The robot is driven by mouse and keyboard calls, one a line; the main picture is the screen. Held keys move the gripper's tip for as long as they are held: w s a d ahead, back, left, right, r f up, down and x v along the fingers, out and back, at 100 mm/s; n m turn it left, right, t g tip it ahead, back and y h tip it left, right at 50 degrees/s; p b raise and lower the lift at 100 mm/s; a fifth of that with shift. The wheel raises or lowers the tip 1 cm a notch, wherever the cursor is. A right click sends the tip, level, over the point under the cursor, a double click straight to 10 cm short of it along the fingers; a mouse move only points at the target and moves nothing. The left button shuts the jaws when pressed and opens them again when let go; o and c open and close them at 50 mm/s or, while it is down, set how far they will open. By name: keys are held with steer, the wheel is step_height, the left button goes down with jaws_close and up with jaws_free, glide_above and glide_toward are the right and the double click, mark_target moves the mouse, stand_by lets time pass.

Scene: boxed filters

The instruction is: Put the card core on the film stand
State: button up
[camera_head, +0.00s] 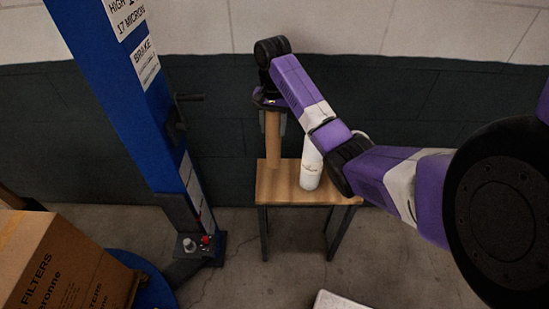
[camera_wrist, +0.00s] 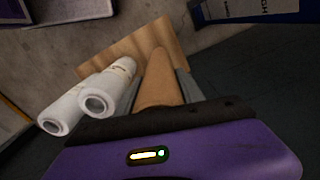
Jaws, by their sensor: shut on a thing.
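The card core, a plain brown tube (camera_head: 272,143), is upright in my gripper (camera_head: 273,124). My gripper is shut on it, with a grey finger on each side in the wrist view (camera_wrist: 158,88). The core (camera_wrist: 160,75) points down at the wooden top of a small stand (camera_head: 272,188), near its left end. I cannot tell whether its lower end touches the wood. A white film roll (camera_head: 311,166) stands upright on the same top, right of the core. A second white roll (camera_wrist: 62,110) shows beside the first (camera_wrist: 106,88) in the wrist view; my arm mostly hides it in the head view.
A blue machine column (camera_head: 130,90) with labels and a crank rises left of the stand. A carton marked FILTERS (camera_head: 60,265) is at the lower left. A dark wall (camera_head: 430,105) is behind the stand. Some bare wood shows around the core.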

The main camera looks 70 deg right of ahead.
mark_target(273, 151)
step_height(273, 151, down, 11)
steer(key=shift+f, duration=0.1)
stand_by(0.4)
steer(key=shift+a, duration=0.1)
steer(key=shift+f, duration=0.15)
steer(key=o, duration=1.4)
step_height(273, 151, up, 11)
steer(key=shift+r+p, duration=0.1)
steer(key=shift+p, duration=0.3)
steer(key=shift+r+p, duration=0.6)
